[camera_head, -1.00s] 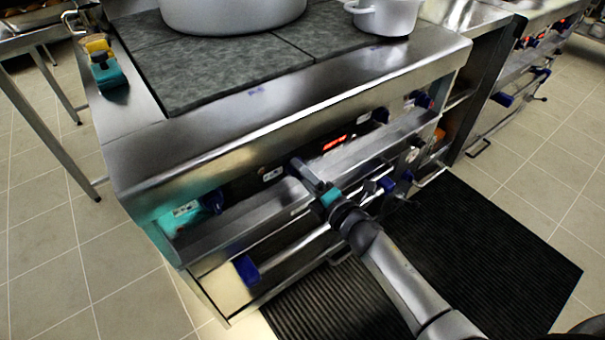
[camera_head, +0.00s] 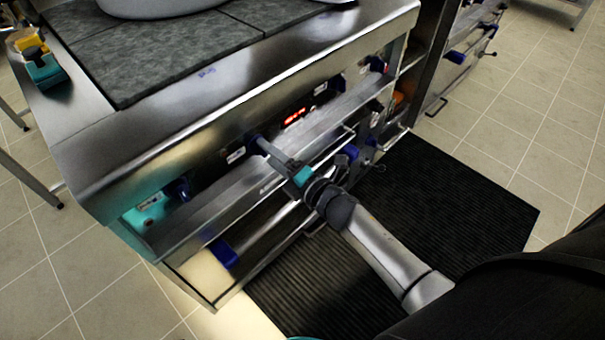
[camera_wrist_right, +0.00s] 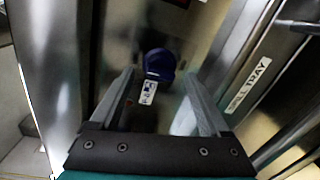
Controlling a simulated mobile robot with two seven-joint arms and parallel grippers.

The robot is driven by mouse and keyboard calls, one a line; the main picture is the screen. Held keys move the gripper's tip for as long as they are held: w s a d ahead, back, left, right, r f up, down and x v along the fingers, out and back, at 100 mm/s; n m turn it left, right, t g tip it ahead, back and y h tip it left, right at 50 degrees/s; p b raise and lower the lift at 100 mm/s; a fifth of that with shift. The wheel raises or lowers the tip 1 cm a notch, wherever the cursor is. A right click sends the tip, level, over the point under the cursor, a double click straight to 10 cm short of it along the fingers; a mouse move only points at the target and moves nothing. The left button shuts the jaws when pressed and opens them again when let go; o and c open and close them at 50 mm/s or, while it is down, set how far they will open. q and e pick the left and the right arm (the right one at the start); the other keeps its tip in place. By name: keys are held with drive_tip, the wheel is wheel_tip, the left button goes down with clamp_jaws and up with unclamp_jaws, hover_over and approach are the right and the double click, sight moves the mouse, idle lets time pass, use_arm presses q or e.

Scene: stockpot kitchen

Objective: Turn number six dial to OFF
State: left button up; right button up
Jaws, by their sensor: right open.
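A dark blue dial (camera_wrist_right: 158,64) sits on the stove's front panel in the right wrist view, with a small white label (camera_wrist_right: 148,92) beside it. I cannot read a number on it. My right gripper (camera_wrist_right: 160,76) is open, its two fingers on either side of the dial's line, with a gap to each side of it. In the head view my right gripper (camera_head: 262,143) reaches the panel recess below the stove's top edge, and its tips hide the dial there. Whether the fingers touch the dial is unclear. My left gripper is not in view.
Another blue dial (camera_head: 178,190) is further left on the panel, and more are to the right. A red display (camera_head: 295,116) glows beside the gripper. A steel ledge (camera_head: 225,195) runs below the panel. A black mat (camera_head: 430,200) lies on the floor.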

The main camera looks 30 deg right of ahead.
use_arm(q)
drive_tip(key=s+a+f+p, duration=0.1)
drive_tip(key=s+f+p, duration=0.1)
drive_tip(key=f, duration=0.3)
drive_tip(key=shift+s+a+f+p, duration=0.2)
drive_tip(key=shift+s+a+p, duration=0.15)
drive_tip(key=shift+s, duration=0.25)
use_arm(e)
drive_tip(key=v, duration=1.3)
